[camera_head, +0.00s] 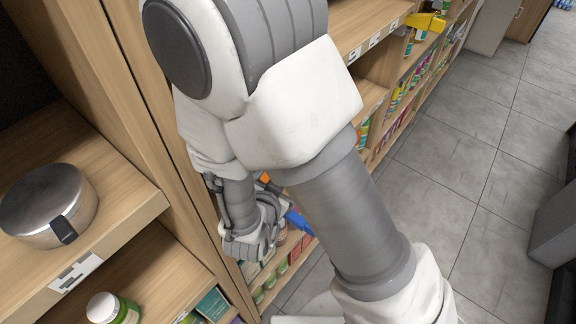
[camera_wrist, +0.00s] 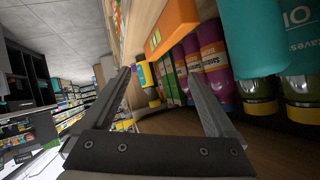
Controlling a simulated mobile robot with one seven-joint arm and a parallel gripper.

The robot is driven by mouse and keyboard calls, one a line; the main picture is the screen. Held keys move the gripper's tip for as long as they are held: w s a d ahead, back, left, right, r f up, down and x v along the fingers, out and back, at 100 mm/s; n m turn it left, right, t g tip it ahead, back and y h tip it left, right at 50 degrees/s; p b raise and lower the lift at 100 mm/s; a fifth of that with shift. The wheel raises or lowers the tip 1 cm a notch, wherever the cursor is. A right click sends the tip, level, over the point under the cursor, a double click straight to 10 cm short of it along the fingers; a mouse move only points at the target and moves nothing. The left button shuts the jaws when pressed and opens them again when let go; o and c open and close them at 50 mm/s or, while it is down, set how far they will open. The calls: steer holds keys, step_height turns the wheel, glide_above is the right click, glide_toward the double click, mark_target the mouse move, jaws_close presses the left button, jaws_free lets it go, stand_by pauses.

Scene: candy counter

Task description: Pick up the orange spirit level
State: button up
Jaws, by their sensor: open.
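The orange spirit level (camera_wrist: 173,27) shows in the wrist view as a bright orange block at the top middle, beyond my fingertips and just above a row of packaged goods. In the head view only a small orange patch (camera_head: 265,178) shows beside my wrist; I cannot tell whether it is the level. My gripper (camera_wrist: 160,78) is open, its two fingers apart with nothing held between them. In the head view my gripper (camera_head: 262,240) is at the shelf front, partly hidden by my own arm.
Purple bottles (camera_wrist: 214,60) and a teal bottle (camera_wrist: 247,38) stand close to my right finger in the wrist view. In the head view, a metal pot (camera_head: 45,205) sits on the left shelf and a yellow item (camera_head: 425,22) farther along. The tiled floor (camera_head: 455,180) at right is clear.

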steer(key=shift+b+x, duration=1.2)
steer(key=shift+b, duration=1.65)
steer(key=shift+w+d+f, duration=0.1)
steer(key=shift+w+f, duration=0.15)
steer(key=shift+f, duration=0.1)
steer(key=b+x, duration=0.1)
steer(key=x, duration=0.5)
steer(key=shift+w, duration=0.2)
steer(key=x, duration=0.2)
steer(key=b+x, duration=0.1)
steer(key=x, duration=0.1)
steer(key=shift+f, duration=0.25)
steer(key=shift+w+f, duration=0.2)
steer(key=shift+w, duration=0.3)
jaws_close()
steer(key=shift+s+b, duration=0.1)
steer(key=shift+b, duration=0.2)
